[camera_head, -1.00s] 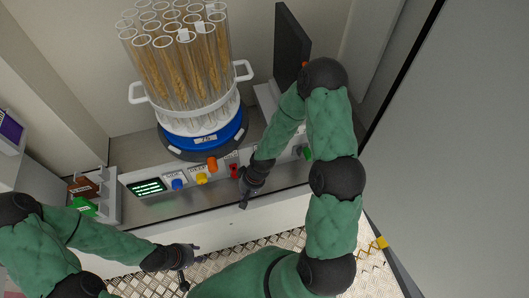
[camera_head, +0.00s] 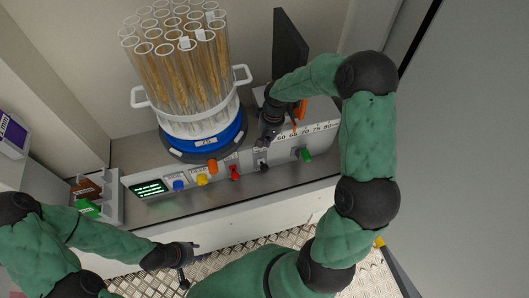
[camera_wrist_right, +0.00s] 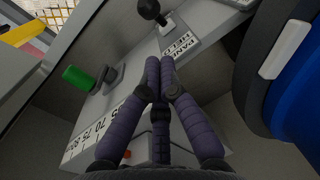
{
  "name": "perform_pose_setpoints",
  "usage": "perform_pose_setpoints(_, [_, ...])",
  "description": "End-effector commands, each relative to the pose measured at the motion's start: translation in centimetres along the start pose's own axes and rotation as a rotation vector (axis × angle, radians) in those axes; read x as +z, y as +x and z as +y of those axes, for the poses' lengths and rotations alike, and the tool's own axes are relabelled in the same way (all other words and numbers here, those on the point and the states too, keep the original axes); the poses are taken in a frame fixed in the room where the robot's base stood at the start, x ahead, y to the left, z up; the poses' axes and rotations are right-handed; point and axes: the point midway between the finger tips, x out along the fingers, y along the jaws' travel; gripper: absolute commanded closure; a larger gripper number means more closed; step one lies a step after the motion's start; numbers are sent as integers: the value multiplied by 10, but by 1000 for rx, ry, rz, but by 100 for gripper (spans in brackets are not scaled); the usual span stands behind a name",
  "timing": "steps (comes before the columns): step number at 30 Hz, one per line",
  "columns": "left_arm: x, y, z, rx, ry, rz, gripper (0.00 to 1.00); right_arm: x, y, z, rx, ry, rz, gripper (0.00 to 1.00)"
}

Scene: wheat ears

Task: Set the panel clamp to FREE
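The panel clamp is a black-knobbed lever (camera_head: 263,165) on the front control panel, right of the red knob. In the right wrist view its black ball (camera_wrist_right: 149,9) shows at the top, beside a label (camera_wrist_right: 182,52) of which "PANEL" is readable. The lever's setting is not readable. My right gripper (camera_head: 265,140) is above and behind the lever, apart from it. Its fingertips (camera_wrist_right: 160,62) are together with nothing between them. My left gripper (camera_head: 192,266) is open and empty over the metal floor at the bottom.
A blue-based turntable (camera_head: 205,143) holds a clear drum of tubes with wheat ears. The panel carries a green display (camera_head: 148,188) and blue, yellow, orange and red knobs. A green handle (camera_head: 305,154) and a number scale (camera_head: 306,130) are right of my right gripper. A dark screen (camera_head: 289,45) stands behind.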

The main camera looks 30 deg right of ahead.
Motion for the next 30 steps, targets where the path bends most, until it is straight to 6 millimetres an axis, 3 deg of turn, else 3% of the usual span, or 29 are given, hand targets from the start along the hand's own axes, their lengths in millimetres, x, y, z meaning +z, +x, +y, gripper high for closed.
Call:
perform_pose_setpoints(18, [0, 15, -5, 0, 0, 0, 60, 1, 88, 0, 0, 0, -3, 100])
perform_pose_setpoints(30, [-1, 16, -6, 0, 0, 0, 60, 0, 98, 0, 0, -1, 0, 100])
